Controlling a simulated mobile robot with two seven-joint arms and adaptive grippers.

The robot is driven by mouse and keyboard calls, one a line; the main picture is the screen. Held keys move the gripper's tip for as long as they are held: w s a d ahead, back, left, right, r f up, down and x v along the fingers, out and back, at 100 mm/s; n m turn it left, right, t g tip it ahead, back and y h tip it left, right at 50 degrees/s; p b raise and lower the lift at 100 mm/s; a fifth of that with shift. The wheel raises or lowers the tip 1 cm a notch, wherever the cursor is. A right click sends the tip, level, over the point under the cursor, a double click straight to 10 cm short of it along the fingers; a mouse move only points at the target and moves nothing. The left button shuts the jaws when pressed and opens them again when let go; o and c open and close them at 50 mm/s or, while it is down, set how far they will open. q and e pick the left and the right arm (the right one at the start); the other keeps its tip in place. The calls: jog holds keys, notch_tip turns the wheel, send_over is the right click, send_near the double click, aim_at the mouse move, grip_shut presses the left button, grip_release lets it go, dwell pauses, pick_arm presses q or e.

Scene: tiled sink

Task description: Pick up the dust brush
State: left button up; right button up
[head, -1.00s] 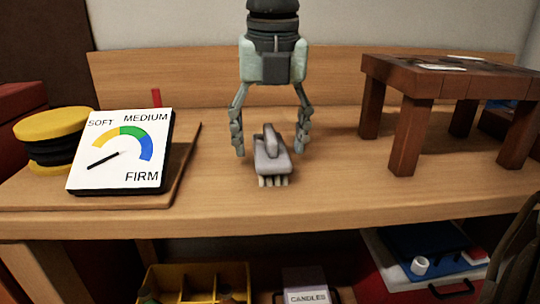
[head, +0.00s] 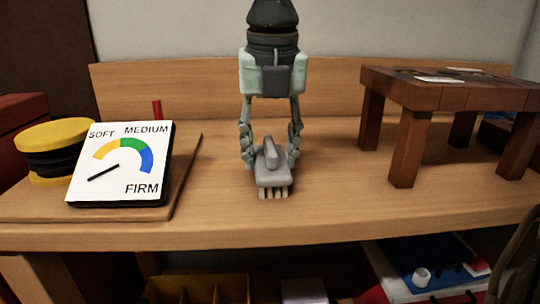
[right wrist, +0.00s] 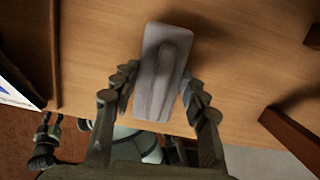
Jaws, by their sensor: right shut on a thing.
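The dust brush (head: 272,179) is grey with a raised handle and pale bristles at its front edge. It stands near the front middle of the wooden bench in the head view. My right gripper (head: 271,160) comes down over it from above, its fingers shut on the brush from both sides. In the right wrist view the brush (right wrist: 162,75) lies between the two fingers of the gripper (right wrist: 160,92). The brush appears to be at the bench top; I cannot tell any gap beneath it. My left gripper is not in the head view.
A dial sign (head: 120,165) marked soft, medium and firm stands on a board at the left, beside a yellow-and-black round object (head: 50,150). A small dark wooden table (head: 450,95) stands at the right. Bench space (head: 345,195) beside the brush is clear.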

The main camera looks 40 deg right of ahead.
aim_at(269, 141)
jog(key=shift+r+p, duration=0.5)
jog(key=shift+p, duration=0.1)
notch_tip(269, 141, up, 6)
jog(key=shift+f, duration=0.25)
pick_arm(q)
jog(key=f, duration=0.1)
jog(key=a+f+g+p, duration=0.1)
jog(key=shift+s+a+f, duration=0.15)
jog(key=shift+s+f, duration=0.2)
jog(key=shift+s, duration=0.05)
pick_arm(e)
notch_tip(269, 141, up, 12)
